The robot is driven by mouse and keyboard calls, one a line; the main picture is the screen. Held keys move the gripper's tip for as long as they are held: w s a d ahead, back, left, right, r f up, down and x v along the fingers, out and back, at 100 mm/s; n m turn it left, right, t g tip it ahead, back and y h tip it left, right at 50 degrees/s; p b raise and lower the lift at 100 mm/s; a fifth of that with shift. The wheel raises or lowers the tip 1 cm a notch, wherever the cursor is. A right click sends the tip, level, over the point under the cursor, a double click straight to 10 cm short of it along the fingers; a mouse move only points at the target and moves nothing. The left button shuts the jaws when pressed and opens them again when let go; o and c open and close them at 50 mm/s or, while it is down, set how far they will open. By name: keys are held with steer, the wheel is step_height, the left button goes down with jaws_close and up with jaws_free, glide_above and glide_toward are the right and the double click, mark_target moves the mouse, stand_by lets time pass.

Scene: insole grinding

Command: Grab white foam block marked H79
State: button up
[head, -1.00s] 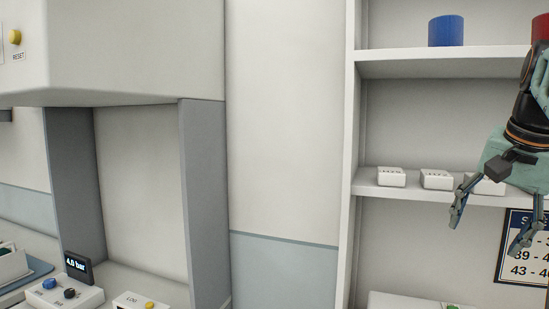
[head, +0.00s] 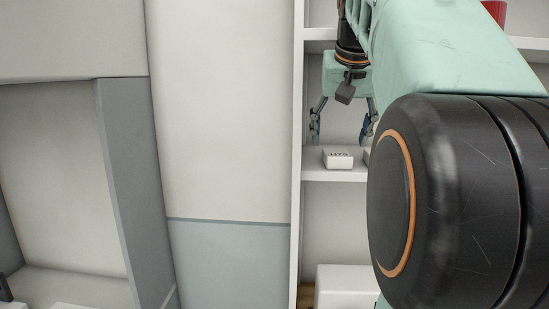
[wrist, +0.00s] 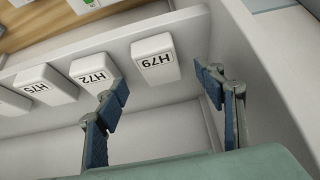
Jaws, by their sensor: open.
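The white foam block marked H79 (wrist: 155,58) sits on the shelf near its side wall, label upside down in the wrist view. In the head view, the leftmost white block (head: 338,158) on the middle shelf matches it; its print is small there. My gripper (head: 343,130) is open and empty, pointing down above that block. In the wrist view my gripper (wrist: 162,88) has its fingers apart, with H79 beyond the gap between the tips. No contact with the block shows.
Block H72 (wrist: 94,73) stands close beside H79, near one finger in the wrist view. Block H75 (wrist: 42,85) stands further along the row. The shelf's upright panel (head: 298,120) is close on the left. My arm hides much of the shelf.

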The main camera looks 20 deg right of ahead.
mark_target(338, 153)
steer(key=x, duration=0.5)
steer(key=shift+s+f, duration=0.1)
steer(key=shift+f, duration=0.15)
steer(key=c, duration=1)
